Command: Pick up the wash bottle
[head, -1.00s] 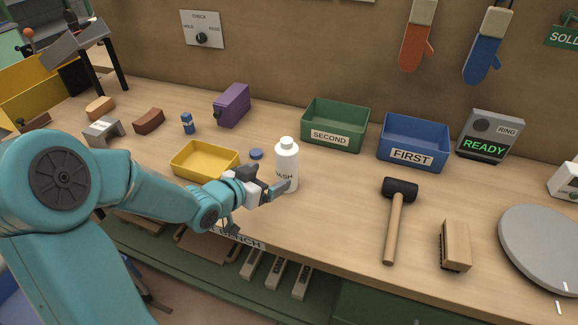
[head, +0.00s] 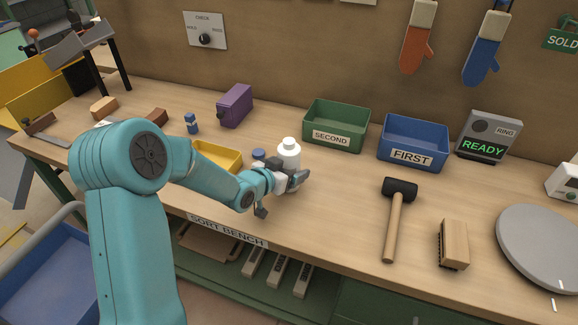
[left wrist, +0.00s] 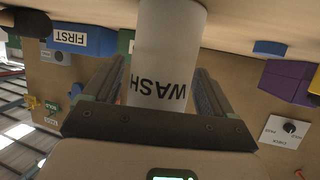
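The white wash bottle (head: 289,158) stands upright on the bench, its lower part hidden behind my left gripper (head: 290,177). In the left wrist view the bottle (left wrist: 165,50) appears upside down, its WASH label between the two dark fingers (left wrist: 160,88). The fingers are spread, one on each side of the bottle. I cannot make out clear contact on either side. My right gripper is in neither view.
A yellow tray (head: 232,154) and a blue cap-like disc (head: 258,154) lie left of the bottle. The green SECOND bin (head: 345,108) and blue FIRST bin (head: 421,126) stand behind it. A hammer (head: 394,225) and brush (head: 453,245) lie to the right.

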